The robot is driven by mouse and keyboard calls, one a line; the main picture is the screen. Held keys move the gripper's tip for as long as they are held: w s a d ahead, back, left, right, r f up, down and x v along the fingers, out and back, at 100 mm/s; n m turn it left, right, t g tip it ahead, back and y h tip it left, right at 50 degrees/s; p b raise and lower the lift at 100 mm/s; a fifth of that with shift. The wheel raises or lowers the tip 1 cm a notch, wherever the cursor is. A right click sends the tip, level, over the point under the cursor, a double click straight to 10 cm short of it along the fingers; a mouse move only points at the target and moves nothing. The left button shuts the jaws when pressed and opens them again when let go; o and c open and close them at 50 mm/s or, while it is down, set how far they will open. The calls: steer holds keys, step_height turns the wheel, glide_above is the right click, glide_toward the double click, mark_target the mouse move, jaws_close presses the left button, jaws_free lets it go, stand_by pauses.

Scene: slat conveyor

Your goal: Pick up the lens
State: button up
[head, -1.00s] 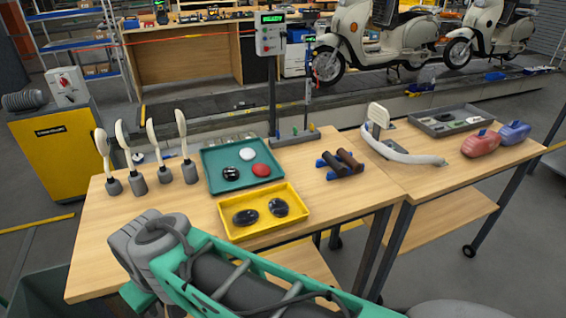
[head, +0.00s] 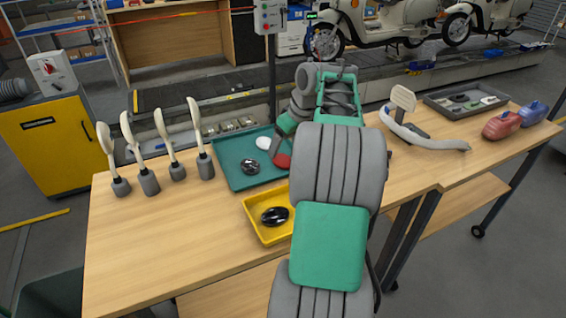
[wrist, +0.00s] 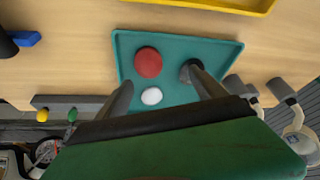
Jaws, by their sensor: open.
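The teal tray (head: 228,172) holds a white lens (head: 264,142), a black lens (head: 250,166) and a red lens (head: 283,160), the red one partly covered by my arm in the head view. In the wrist view the red lens (wrist: 148,62) and the white lens (wrist: 151,96) lie between the finger lines, and the black lens (wrist: 187,72) is partly hidden by the right finger. My gripper (wrist: 160,75) is open and empty above the teal tray (wrist: 210,40). Its fingertips are hard to make out in the head view.
A yellow tray (head: 262,233) in front of the teal one shows one black lens (head: 275,215); my arm covers its right side. Several upright mirrors (head: 148,178) stand at the left. A curved white part (head: 425,138) is at the right. The front-left tabletop is clear.

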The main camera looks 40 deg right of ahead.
mark_target(284, 158)
steer(key=w+f, duration=0.1)
steer(key=f, duration=0.1)
steer(key=d+f, duration=0.1)
steer(key=f, duration=0.2)
steer(key=w+d+f, duration=0.1)
steer(key=f, duration=0.1)
steer(key=shift+w+d+f, duration=0.1)
steer(key=shift+w+f, duration=0.05)
steer(key=shift+w, duration=0.15)
steer(key=c, duration=1.4)
steer(key=shift+c, duration=0.2)
steer(key=shift+r, duration=0.2)
